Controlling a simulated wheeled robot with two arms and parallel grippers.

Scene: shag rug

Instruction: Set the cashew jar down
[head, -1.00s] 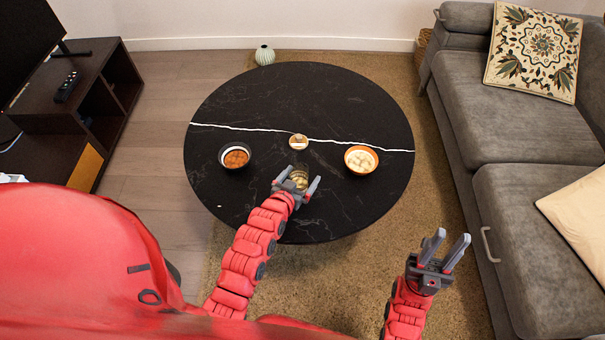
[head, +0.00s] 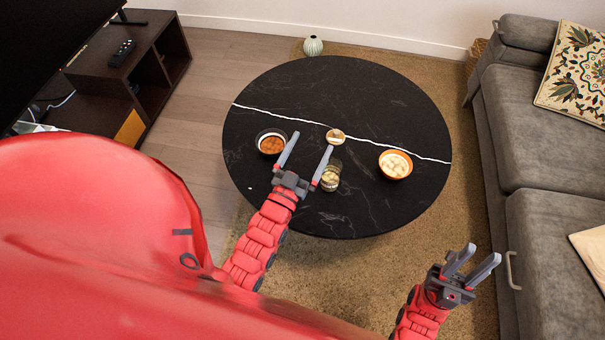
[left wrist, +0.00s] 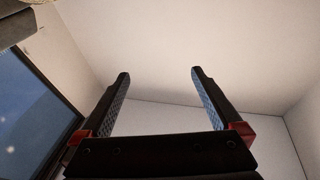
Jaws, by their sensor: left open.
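The cashew jar (head: 331,177), a small clear jar with pale contents, stands on the round black table (head: 350,95) near its front edge. My left gripper (head: 310,144) is open and empty, just left of the jar, with its right finger overlapping the jar's edge in the head view; I cannot tell whether they touch. In the left wrist view, the two fingers of this gripper (left wrist: 158,75) are spread with nothing between them. My right gripper (head: 483,254) is open and empty in front of the table, over the rug.
A dark bowl (head: 271,142) of orange-brown food, a small round lid-like item (head: 335,136) and an orange bowl (head: 396,164) of pale food stand behind the jar. A grey sofa (head: 530,130) is at right, a dark TV stand (head: 150,60) at left. The table's far half is clear.

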